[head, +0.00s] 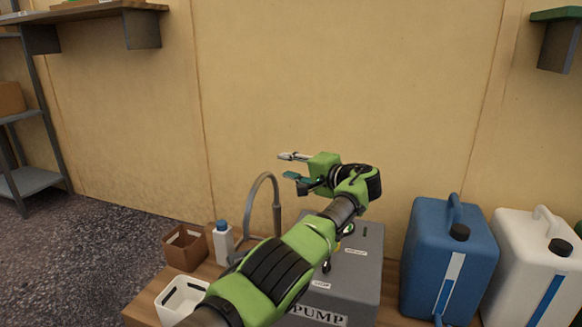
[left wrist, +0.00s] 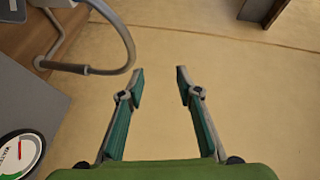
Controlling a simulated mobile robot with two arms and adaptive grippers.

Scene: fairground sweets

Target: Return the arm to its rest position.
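My left arm reaches up across the middle of the head view, in front of the wall and above the grey pump box (head: 358,262). My left gripper (head: 293,167) points left, with its two fingers apart. In the left wrist view the gripper (left wrist: 158,80) is open, with nothing between its fingers. My right gripper does not show in either view.
A curved grey tap (head: 277,205) stands close by my left arm. A blue canister (head: 425,250) and a white canister (head: 508,262) stand at right. A white bottle (head: 223,243), a brown basket (head: 170,254) and a white basket (head: 170,306) are at left. Shelves hang above.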

